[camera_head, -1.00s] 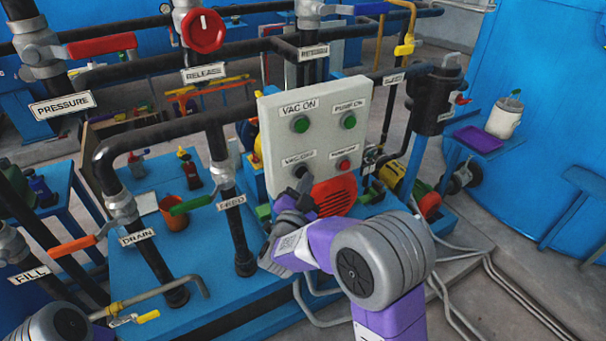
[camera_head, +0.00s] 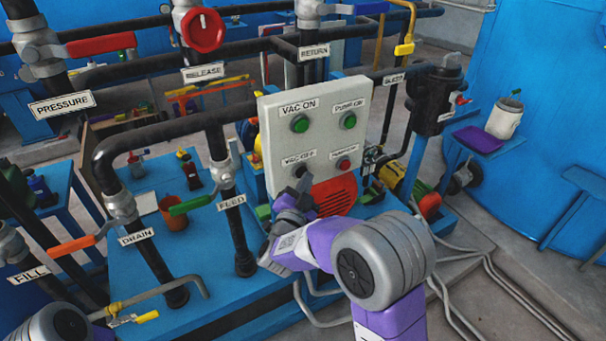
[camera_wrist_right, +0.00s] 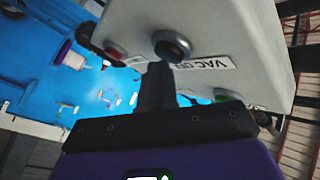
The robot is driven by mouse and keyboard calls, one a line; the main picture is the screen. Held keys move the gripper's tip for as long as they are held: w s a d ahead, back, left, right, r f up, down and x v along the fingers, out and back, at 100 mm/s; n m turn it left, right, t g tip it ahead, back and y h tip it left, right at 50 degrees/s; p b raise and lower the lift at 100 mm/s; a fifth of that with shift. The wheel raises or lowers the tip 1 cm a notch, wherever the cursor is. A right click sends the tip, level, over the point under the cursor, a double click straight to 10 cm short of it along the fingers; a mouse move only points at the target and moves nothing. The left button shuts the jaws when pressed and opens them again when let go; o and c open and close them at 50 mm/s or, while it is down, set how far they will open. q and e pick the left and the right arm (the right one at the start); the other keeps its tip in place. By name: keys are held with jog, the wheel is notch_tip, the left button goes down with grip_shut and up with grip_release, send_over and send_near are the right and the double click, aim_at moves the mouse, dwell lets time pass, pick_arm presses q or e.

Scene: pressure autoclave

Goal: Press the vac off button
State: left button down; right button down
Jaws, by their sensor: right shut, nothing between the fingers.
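The pale control panel (camera_head: 268,130) carries the VAC ON and PUMP ON buttons above and the VAC OFF and red PUMP OFF (camera_head: 343,164) buttons below. The vac off button (camera_head: 300,171) is dark and partly covered by my right gripper (camera_head: 305,184) in the head view. In the right wrist view the vac off button (camera_wrist_right: 172,46) is a dark disc in a metal ring, beside its VAC OFF label (camera_wrist_right: 207,63). My right gripper (camera_wrist_right: 157,72) is shut and empty, its tips close to that button. I cannot tell whether they touch. My left gripper is out of view.
A blue tank (camera_head: 550,120) stands at the right.

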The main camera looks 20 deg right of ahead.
jog(key=shift+s, duration=0.75)
jog(key=s, duration=0.3)
jog(key=s+b, duration=0.1)
jog(key=shift+s+d, duration=0.4)
dwell(0.4)
jog(key=a+f+n+g+y+p, duration=0.1)
jog(key=a+f+n+g+y, duration=0.15)
jog(key=f, duration=0.65)
jog(key=a+f+n+g+y, duration=0.1)
jog(key=f+n+y, duration=0.25)
jog(key=f, duration=0.45)
jog(key=a+f+n+g+y+p, duration=0.15)
jog(key=f+y, duration=0.25)
jog(key=f, duration=0.5)
jog(key=s+a+f+n+g+y, duration=0.2)
jog(key=s+f, duration=0.5)
jog(key=s, duration=0.4)
jog(key=s+a+f+n+g+y, duration=0.2)
jog(key=s+a+f+g+y, duration=0.2)
jog(key=s+a+f+g, duration=0.3)
jog(key=s+g, duration=0.1)
jog(key=s, duration=0.3)
jog(key=shift+f+n+p, duration=0.35)
jog(key=shift+f+p, duration=0.05)
